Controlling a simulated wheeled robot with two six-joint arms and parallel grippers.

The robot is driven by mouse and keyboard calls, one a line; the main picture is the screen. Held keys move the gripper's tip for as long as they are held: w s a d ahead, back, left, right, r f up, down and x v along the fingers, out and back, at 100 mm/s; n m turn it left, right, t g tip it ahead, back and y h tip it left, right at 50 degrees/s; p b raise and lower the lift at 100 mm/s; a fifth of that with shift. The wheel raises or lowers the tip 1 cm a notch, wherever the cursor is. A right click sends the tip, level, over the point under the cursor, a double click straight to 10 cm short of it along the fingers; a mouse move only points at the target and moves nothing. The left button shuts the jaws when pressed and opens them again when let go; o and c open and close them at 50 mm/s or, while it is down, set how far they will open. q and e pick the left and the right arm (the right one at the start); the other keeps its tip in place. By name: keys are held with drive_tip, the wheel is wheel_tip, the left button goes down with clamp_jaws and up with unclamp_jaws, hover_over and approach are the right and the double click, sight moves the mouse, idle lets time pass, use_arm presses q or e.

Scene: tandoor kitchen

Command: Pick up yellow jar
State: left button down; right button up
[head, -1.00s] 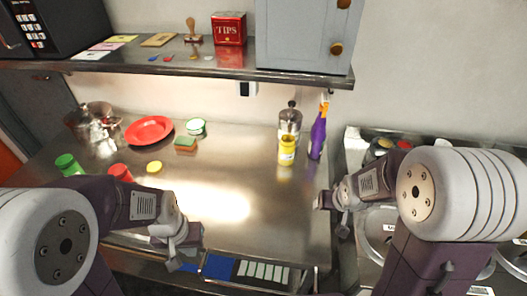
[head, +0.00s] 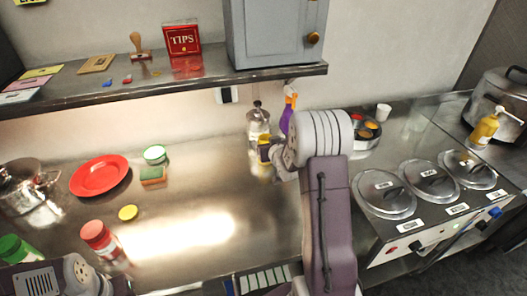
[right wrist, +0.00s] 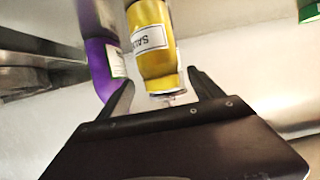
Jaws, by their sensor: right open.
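The yellow jar (head: 263,142) stands at the back of the steel counter, partly hidden by my right arm in the head view. In the right wrist view the yellow jar (right wrist: 152,50) has a white label and appears just ahead of and between the fingertips. My right gripper (right wrist: 160,92) is open around the line to the jar, with no finger seen closed on it. In the head view, my right gripper's fingers are mostly hidden behind the wrist. Only part of my left arm shows at the lower left; its gripper is out of frame.
A purple bottle (right wrist: 103,62) stands close beside the jar. A metal dispenser (head: 258,121) is just behind it. A red plate (head: 100,174), a sponge (head: 152,175) and a red-capped jar (head: 97,238) are farther left. A shelf (head: 180,84) overhangs the back.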

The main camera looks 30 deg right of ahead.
sight(264, 139)
drive_tip(key=p+x, duration=0.1)
drive_tip(key=x, duration=0.4)
drive_tip(key=shift+w+f, duration=0.2)
drive_tip(key=shift+w, duration=0.15)
drive_tip(key=shift+s+r, duration=0.1)
drive_tip(key=shift+r, duration=0.05)
drive_tip(key=c, duration=0.3)
clamp_jaws()
